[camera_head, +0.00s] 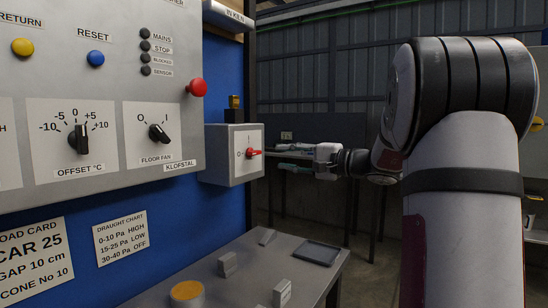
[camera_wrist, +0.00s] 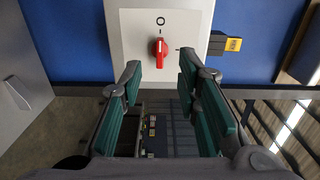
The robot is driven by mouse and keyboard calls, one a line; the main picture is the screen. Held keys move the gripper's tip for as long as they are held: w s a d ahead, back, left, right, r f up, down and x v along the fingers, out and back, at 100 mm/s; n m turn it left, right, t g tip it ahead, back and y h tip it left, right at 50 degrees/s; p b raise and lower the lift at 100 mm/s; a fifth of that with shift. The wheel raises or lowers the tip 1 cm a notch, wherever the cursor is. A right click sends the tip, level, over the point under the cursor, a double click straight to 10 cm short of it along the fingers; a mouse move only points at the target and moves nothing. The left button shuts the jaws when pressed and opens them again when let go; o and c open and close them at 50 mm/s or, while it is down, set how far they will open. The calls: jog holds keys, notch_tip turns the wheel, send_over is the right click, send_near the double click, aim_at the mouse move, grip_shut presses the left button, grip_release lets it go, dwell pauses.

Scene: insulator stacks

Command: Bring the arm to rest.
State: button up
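My gripper (camera_head: 284,159) is open with nothing between its fingers. It is held out in the air to the right of a grey switch box (camera_head: 221,166), apart from it. In the wrist view, the two teal-padded fingers (camera_wrist: 160,82) stand wide apart, and the box front (camera_wrist: 191,23) with its red rotary handle (camera_wrist: 159,50) shows beyond them. In the head view the red handle (camera_head: 253,152) lies level, in line with the O mark. My arm fills the right side of the head view.
A control panel (camera_head: 100,185) with knobs and a red button (camera_head: 197,87) stands at left. Below it, a grey shelf (camera_head: 255,262) carries a dark tray (camera_head: 318,252), small grey blocks and a round orange-topped piece (camera_head: 187,294). A yellow-tagged padlock-like piece (camera_head: 234,103) tops the box.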

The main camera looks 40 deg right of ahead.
jog(key=shift+s+d, duration=0.15)
jog(key=shift+s, duration=0.35)
jog(key=s+a+f+n+g+y, duration=0.1)
jog(key=a+n+g, duration=0.1)
jog(key=a, duration=0.6)
jog(key=s+a+f+n+g+y, duration=0.1)
jog(key=a+f+g+y, duration=0.15)
jog(key=a, duration=0.45)
jog(key=s+a+f+n+g+h, duration=0.1)
jog(key=s+a+f+n+g, duration=0.25)
jog(key=s+a, duration=0.45)
jog(key=s+a+f+n+g+h, duration=0.1)
jog(key=s+a+f+n+g, duration=0.25)
jog(key=a, duration=0.55)
jog(key=s+a+f+g+h, duration=0.1)
jog(key=s+f+g, duration=0.1)
jog(key=s, duration=0.4)
jog(key=s+a+f+g+h, duration=0.1)
jog(key=s+a+f+g, duration=0.1)
jog(key=s, duration=0.4)
jog(key=s+d+f+n+h, duration=0.2)
jog(key=s+d+f+h, duration=0.15)
jog(key=s, duration=0.25)
jog(key=s+d+f+n+h, duration=0.2)
jog(key=s+f, duration=0.2)
jog(key=s, duration=0.2)
notch_tip(320, 180, up, 24)
jog(key=t+p, duration=0.2)
jog(key=p, duration=2)
jog(key=shift+t, duration=0.35)
